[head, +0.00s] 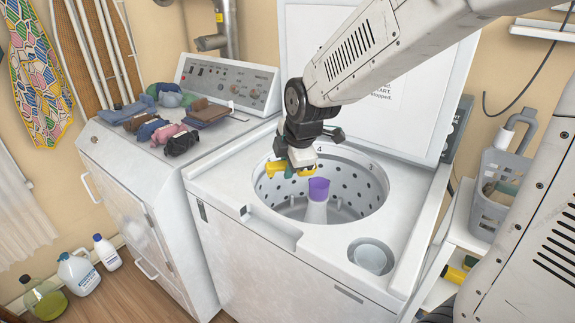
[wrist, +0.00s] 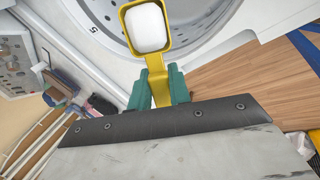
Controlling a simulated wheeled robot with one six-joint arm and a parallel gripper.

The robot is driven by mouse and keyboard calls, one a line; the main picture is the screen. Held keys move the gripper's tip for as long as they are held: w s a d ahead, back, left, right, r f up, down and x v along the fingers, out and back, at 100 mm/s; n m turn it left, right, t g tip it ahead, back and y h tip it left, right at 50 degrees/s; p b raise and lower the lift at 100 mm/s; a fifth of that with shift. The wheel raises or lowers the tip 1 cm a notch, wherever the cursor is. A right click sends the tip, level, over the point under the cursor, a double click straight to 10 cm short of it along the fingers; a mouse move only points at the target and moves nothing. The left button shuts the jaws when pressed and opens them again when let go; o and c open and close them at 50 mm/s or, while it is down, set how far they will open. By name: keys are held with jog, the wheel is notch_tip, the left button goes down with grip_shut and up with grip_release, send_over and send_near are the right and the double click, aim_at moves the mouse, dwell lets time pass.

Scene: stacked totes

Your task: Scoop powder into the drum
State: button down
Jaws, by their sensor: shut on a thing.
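My gripper (head: 288,171) is shut on the handle of a yellow scoop (head: 274,168). In the wrist view, the green fingertips (wrist: 158,90) pinch the handle, and the scoop's bowl (wrist: 124,20) holds white powder (wrist: 147,27). In the head view, the scoop appears over the left part of the drum opening, near its rim; its exact height is unclear. The open washer drum (head: 345,180) has perforated metal walls and a central post with a purple cap (head: 318,187). The drum's bottom is mostly hidden.
The washer lid (head: 420,110) stands raised behind the drum. Clothes (head: 170,125) lie on the machine at left (head: 130,165). A round cup (head: 370,256) sits in the washer top's front right. A grey basket (head: 484,210) stands right; bottles (head: 78,272) stand on the floor.

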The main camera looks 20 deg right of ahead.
jog(key=g, duration=0.3)
jog(key=shift+w, duration=0.15)
jog(key=shift+n+g, duration=0.3)
jog(key=shift+g, duration=0.6)
